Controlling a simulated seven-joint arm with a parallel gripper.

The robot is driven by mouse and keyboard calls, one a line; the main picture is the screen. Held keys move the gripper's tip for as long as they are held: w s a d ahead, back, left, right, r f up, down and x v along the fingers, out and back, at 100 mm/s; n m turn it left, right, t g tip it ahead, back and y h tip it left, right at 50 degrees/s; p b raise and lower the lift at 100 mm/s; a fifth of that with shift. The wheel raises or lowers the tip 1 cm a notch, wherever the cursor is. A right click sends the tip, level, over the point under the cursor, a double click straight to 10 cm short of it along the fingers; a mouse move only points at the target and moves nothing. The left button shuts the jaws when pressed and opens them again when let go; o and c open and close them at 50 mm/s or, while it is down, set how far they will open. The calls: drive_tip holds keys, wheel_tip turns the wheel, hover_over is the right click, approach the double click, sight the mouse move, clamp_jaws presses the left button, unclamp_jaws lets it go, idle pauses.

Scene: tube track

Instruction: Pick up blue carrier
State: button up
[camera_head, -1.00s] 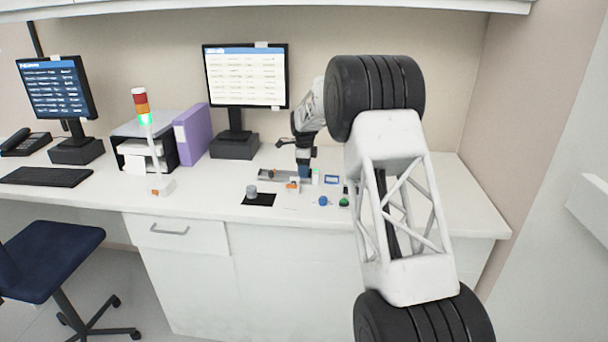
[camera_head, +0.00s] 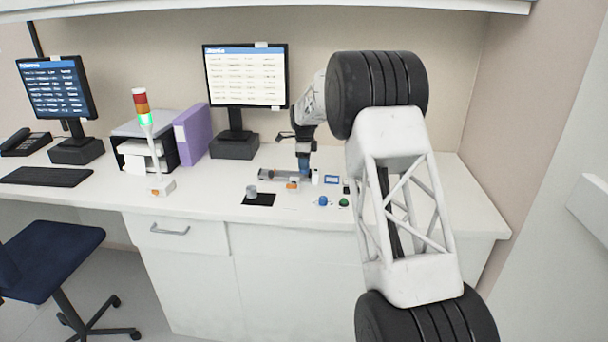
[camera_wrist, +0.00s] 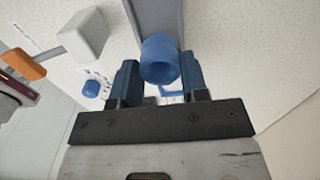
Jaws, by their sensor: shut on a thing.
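In the head view my gripper (camera_head: 304,167) is small, pointing down over the right end of the grey track (camera_head: 268,180). The carrier cannot be told apart from the gripper there. The grey track (camera_wrist: 160,14) also runs behind the carrier in the wrist view. Whether the carrier is clear of the track is hard to tell.
A blue knob (camera_head: 322,201), a green knob (camera_head: 344,201) and a blue-outlined square (camera_head: 332,180) lie right of the track. A grey cylinder (camera_head: 252,191) stands by a black mat (camera_head: 260,201). A white block (camera_wrist: 84,36) and an orange piece (camera_wrist: 22,60) show in the wrist view.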

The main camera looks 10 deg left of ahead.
drive_tip(key=shift+r, duration=1.55)
drive_tip(key=shift+d, duration=0.1)
